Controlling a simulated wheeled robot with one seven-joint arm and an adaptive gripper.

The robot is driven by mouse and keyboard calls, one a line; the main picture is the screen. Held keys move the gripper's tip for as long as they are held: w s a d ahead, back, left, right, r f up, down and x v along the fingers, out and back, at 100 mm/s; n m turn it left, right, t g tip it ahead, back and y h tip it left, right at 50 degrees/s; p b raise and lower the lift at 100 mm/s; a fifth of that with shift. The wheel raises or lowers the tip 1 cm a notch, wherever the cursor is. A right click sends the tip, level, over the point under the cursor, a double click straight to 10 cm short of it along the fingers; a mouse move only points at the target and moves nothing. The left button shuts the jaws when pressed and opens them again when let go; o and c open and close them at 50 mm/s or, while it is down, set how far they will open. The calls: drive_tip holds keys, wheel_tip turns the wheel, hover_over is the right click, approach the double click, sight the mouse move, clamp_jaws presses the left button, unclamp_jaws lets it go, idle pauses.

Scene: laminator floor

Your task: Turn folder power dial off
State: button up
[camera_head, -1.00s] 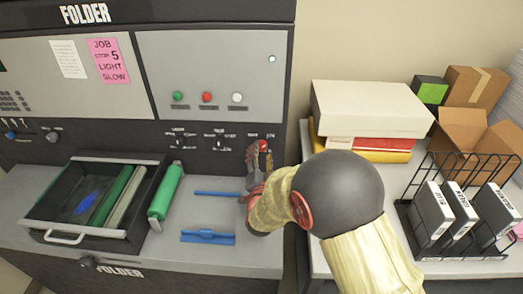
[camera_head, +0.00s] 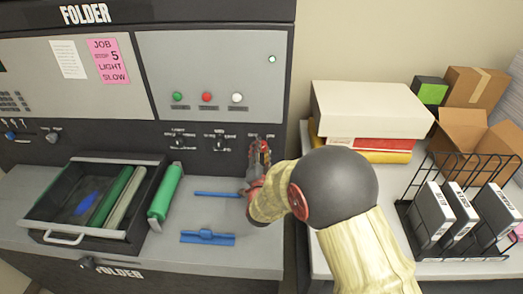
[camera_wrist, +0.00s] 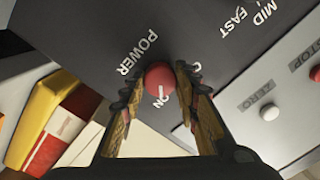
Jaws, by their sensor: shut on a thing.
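The folder's red power dial (camera_wrist: 158,76) sits on the dark panel below the word POWER in the wrist view. Its white mark points toward the ON label (camera_wrist: 158,104). My gripper (camera_wrist: 156,82) has its two ridged fingers on either side of the dial, shut on it. In the head view my gripper (camera_head: 260,150) is at the right end of the folder's (camera_head: 85,14) lower control strip, and its fingers largely cover the dial. Another label beside the dial is partly hidden by a finger.
Green, red and white buttons (camera_head: 207,97) sit on the grey panel above. A black tray (camera_head: 60,205), a green roller (camera_head: 165,193) and blue tools (camera_head: 208,237) lie on the folder's ledge. Boxes (camera_head: 370,108) and a wire rack (camera_head: 465,200) stand on the right-hand table.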

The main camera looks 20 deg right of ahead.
drive_tip(key=c, duration=0.5)
drive_tip(key=n+p, duration=0.1)
drive_tip(key=n, duration=0.7)
drive_tip(key=n+p, duration=0.1)
drive_tip(key=n, duration=0.8)
drive_tip(key=shift+g+h, duration=0.4)
drive_tip(key=shift+n+p, duration=0.3)
drive_tip(key=o, duration=1.1)
drive_tip(key=shift+o, duration=0.2)
drive_tip(key=v, duration=1.2)
